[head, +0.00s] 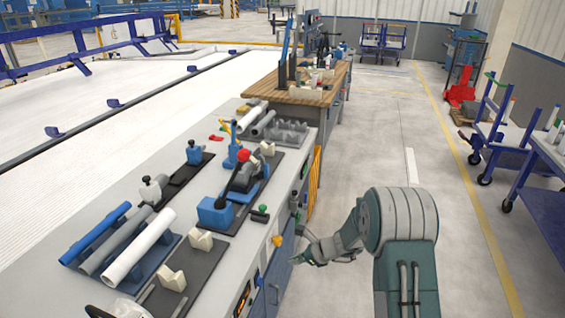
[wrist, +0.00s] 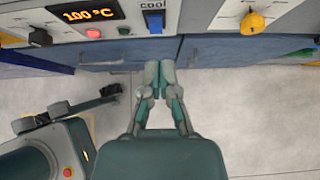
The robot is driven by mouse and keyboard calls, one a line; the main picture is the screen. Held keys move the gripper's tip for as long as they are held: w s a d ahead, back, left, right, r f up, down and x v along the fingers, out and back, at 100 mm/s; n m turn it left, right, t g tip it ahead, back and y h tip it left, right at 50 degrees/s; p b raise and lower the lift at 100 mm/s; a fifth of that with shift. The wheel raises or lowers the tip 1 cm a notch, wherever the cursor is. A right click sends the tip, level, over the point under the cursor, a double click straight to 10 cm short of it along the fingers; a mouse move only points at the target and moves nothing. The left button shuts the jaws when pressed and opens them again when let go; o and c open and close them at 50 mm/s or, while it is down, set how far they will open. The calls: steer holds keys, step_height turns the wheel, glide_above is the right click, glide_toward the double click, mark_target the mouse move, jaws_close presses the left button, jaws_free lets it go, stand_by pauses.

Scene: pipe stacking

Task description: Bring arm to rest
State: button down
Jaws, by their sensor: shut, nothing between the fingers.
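My gripper (head: 296,257) is low at the front side of the long grey workbench in the head view, beside its cabinet doors. In the wrist view my gripper (wrist: 159,66) has its two fingertips together with nothing between them. The fingers point at the blue cabinet front (wrist: 210,52), below a control panel. I cannot tell whether the tips touch the bench. My arm bends from the lower right of the head view toward the bench.
The grey workbench (head: 80,214) carries blue, grey and white pipes (head: 140,246) and several fixtures. Its panel has a yellow knob (wrist: 253,24) and a temperature display (wrist: 87,14). A wooden table (head: 300,94) stands behind. Blue carts (head: 500,130) stand at the right. The floor between is clear.

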steer(key=s+d+r+n+h, duration=0.1)
steer(key=s+r+n+h, duration=0.1)
steer(key=s+r+n, duration=0.7)
steer(key=s+r+n+h, duration=0.15)
steer(key=s+r, duration=0.25)
steer(key=r, duration=0.8)
steer(key=s+d+r+n+h, duration=0.2)
steer(key=s+n, duration=0.1)
steer(key=s, duration=0.3)
steer(key=s+d+r+n+t+h, duration=0.1)
steer(key=s+d+r+n, duration=0.2)
steer(key=s, duration=0.4)
steer(key=s+d+r+n+t+h, duration=0.1)
steer(key=s+d+r+n+h, duration=0.1)
steer(key=s+n, duration=0.3)
steer(key=shift+s+d+r+h, duration=0.35)
steer(key=shift+s+d+r, duration=0.35)
steer(key=shift+s, duration=0.3)
